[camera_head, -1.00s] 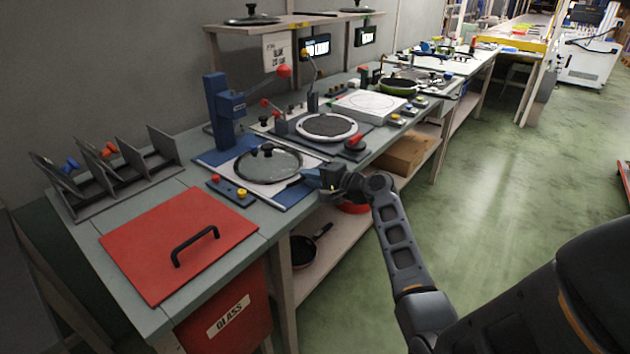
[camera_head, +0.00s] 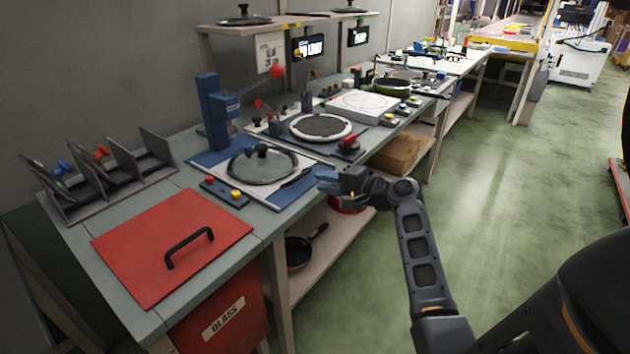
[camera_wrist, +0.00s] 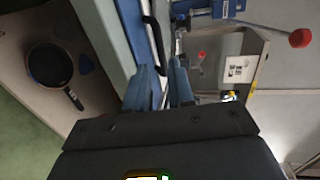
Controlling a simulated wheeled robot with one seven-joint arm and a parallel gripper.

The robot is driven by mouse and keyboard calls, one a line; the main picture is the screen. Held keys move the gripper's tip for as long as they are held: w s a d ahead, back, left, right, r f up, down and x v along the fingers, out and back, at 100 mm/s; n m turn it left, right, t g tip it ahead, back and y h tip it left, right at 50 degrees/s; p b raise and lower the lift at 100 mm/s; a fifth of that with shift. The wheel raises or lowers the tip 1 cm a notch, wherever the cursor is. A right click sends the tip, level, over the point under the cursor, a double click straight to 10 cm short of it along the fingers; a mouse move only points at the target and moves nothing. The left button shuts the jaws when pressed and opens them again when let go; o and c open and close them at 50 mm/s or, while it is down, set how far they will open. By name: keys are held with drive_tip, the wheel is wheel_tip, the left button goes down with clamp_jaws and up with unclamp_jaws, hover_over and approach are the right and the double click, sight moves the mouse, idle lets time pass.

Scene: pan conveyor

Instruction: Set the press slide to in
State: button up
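The blue press (camera_head: 216,108) stands at the back of the near bench, its lever ending in a red ball. Its slide (camera_head: 295,166), a pale plate, lies in front of the press column and carries a glass lid (camera_head: 262,166) with a black knob. A dark bar handle (camera_head: 298,178) runs along the slide's front right edge. My gripper (camera_head: 326,180) is off the bench's front edge, just right of the handle and apart from it. In the wrist view its blue fingers (camera_wrist: 167,82) stand a narrow gap apart, with a black bar (camera_wrist: 156,38) beyond them.
A button box (camera_head: 225,191) sits left of the slide. A red hatch (camera_head: 150,240) with a black handle is nearer. A round plate station (camera_head: 321,127) stands to the right. A pan (camera_head: 300,250) lies on the shelf below.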

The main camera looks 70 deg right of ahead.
sight(316, 193)
drive_tip(key=shift+s, duration=0.35)
drive_tip(key=shift+s+r, duration=0.1)
drive_tip(key=shift+c, duration=0.6)
drive_tip(key=shift+g+y, duration=0.3)
drive_tip(key=shift+g, duration=0.6)
drive_tip(key=v, duration=0.2)
drive_tip(key=p+v, duration=0.1)
drive_tip(key=v, duration=0.1)
drive_tip(key=f+v, duration=0.1)
drive_tip(key=v, duration=0.2)
drive_tip(key=shift+s+d+r, duration=0.1)
drive_tip(key=shift+s+d, duration=0.05)
drive_tip(key=shift+s, duration=0.1)
clamp_jaws()
drive_tip(key=x, duration=0.4)
drive_tip(key=p+x, duration=0.1)
drive_tip(key=x, duration=0.3)
drive_tip(key=r+x, duration=0.1)
drive_tip(key=x, duration=0.2)
drive_tip(key=shift+w+f+p, duration=0.15)
drive_tip(key=shift+w+p, duration=0.2)
drive_tip(key=shift+w, duration=0.25)
drive_tip(key=shift+w+d, duration=0.1)
drive_tip(key=shift+w, duration=0.4)
